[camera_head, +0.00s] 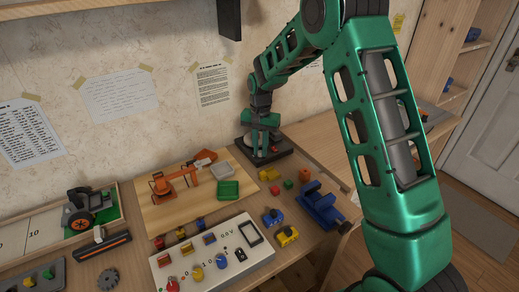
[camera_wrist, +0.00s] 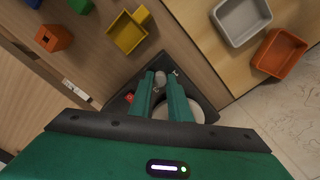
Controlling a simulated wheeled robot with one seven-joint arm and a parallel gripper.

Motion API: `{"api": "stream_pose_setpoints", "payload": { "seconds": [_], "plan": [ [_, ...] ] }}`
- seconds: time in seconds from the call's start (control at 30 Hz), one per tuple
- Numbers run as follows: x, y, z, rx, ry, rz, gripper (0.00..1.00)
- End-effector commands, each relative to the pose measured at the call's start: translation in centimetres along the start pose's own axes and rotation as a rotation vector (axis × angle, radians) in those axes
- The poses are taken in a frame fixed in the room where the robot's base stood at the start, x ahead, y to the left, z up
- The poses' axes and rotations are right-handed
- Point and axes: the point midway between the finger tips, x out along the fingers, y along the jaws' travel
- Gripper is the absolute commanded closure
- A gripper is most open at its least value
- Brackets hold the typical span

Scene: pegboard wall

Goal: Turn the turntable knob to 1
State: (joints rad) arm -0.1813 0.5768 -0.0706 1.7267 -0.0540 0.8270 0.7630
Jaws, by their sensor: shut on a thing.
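The turntable (camera_head: 280,154) is a dark square base at the back of the table, against the wall. In the wrist view its dark base (camera_wrist: 205,100) lies below my gripper, with a pale round platter (camera_wrist: 182,110) partly hidden behind the right finger. My gripper (camera_wrist: 160,82) points down at the turntable, and it also shows in the head view (camera_head: 262,140). Its two green fingers are shut on a small grey knob (camera_wrist: 160,77) that shows between their tips. A red mark (camera_wrist: 129,97) is on the base left of the fingers. The knob's setting is too small to read.
An orange toy arm (camera_head: 170,183) and a green tray (camera_head: 228,190) stand on a wooden board left of the turntable. A blue vise-like thing (camera_head: 322,207) and several small blocks lie in front. A white switch panel (camera_head: 212,260) is nearer. Papers hang on the wall.

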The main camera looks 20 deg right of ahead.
Motion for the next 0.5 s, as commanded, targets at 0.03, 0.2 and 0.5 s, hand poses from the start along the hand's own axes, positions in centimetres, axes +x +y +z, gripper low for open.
{"api": "stream_pose_setpoints", "payload": {
  "seconds": [0.03,0.2,0.5],
  "plan": [
    [-0.05,-0.14,0.00,-0.017,0.001,-0.003,1.00],
    [-0.07,-0.16,0.00,-0.106,0.002,-0.003,1.00],
    [-0.09,-0.18,-0.01,-0.368,0.003,-0.003,1.00]
  ]
}}
